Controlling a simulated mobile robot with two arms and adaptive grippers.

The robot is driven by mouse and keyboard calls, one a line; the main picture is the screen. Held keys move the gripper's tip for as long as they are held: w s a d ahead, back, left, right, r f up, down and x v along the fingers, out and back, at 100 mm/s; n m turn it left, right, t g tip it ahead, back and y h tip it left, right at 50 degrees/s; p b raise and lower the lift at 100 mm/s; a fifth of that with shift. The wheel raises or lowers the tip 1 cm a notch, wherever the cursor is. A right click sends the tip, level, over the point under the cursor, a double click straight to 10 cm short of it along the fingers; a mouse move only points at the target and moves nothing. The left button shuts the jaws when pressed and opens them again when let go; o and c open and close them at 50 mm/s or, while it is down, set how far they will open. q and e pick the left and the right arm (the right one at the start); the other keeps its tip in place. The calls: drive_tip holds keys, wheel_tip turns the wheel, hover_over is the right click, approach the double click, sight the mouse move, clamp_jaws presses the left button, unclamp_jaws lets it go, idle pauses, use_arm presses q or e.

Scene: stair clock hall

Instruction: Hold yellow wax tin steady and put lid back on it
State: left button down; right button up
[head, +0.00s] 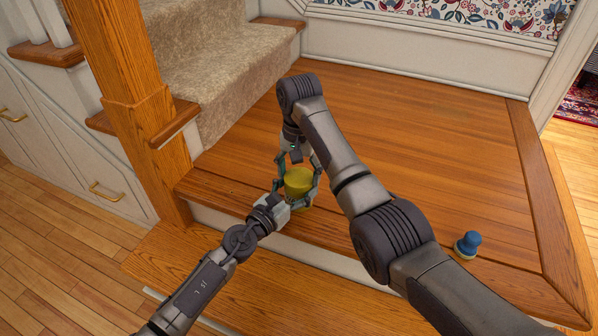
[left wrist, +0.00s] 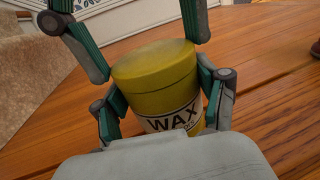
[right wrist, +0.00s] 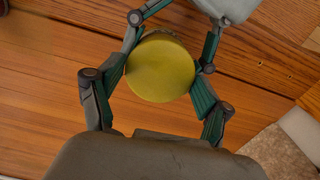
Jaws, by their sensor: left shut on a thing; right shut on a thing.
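The yellow wax tin (head: 297,196) stands upright on the wooden landing; its WAX label shows in the left wrist view (left wrist: 178,118). The yellow lid (head: 298,177) sits on top of it, level, with a thin seam and no clear gap in the left wrist view (left wrist: 155,62). I cannot tell whether it is fully seated. My left gripper (head: 294,193) is shut around the tin's body from the near side. My right gripper (head: 298,168) is shut on the lid from the far side; the lid's round top fills the space between its fingers in the right wrist view (right wrist: 160,68).
A blue knobbed object (head: 467,244) stands on the landing at the right. A wooden newel post (head: 135,100) and carpeted stairs (head: 215,65) are at the left. The landing's front edge drops to a lower step (head: 250,270). The landing's middle right is clear.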

drive_tip(key=m, duration=0.4)
drive_tip(key=shift+m, duration=0.4)
drive_tip(key=o, duration=1.2)
drive_tip(key=shift+r, duration=2.25)
